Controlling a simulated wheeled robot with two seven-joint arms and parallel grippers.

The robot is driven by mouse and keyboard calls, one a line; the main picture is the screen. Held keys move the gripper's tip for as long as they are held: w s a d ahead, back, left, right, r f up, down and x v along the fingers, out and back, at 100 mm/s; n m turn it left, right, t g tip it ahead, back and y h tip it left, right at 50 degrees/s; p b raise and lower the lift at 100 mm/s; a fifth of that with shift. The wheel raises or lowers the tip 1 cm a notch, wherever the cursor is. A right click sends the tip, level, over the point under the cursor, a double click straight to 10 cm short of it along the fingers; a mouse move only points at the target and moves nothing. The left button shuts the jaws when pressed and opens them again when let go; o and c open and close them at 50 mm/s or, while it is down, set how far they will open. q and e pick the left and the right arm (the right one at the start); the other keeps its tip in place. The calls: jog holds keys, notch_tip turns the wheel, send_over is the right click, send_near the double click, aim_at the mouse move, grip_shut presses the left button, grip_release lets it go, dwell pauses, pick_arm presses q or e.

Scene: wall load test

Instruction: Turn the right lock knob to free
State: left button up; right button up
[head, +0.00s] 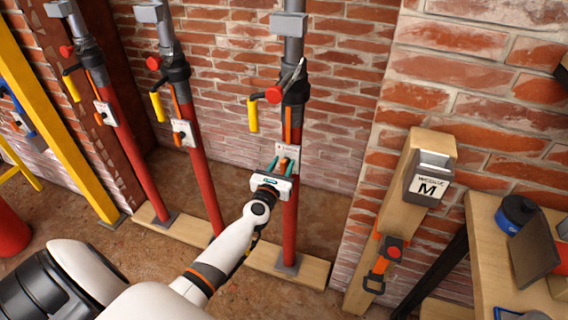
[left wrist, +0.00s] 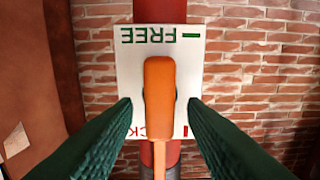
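The right post (head: 291,215) is red and stands against the brick wall. Its white lock plate (head: 287,151) shows upside down in the left wrist view (left wrist: 130,70), with green FREE at the top and red lettering, partly hidden, lower down. My right gripper is not in view.
Two similar posts (head: 205,190) (head: 138,165) stand to the left, on a wooden base board (head: 255,262). Yellow handles (head: 253,115) and red knobs (head: 273,94) stick out above the plates.

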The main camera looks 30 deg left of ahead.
pick_arm(q)
jog(key=shift+w+a, duration=0.15)
jog(key=shift+w, duration=0.5)
grip_shut()
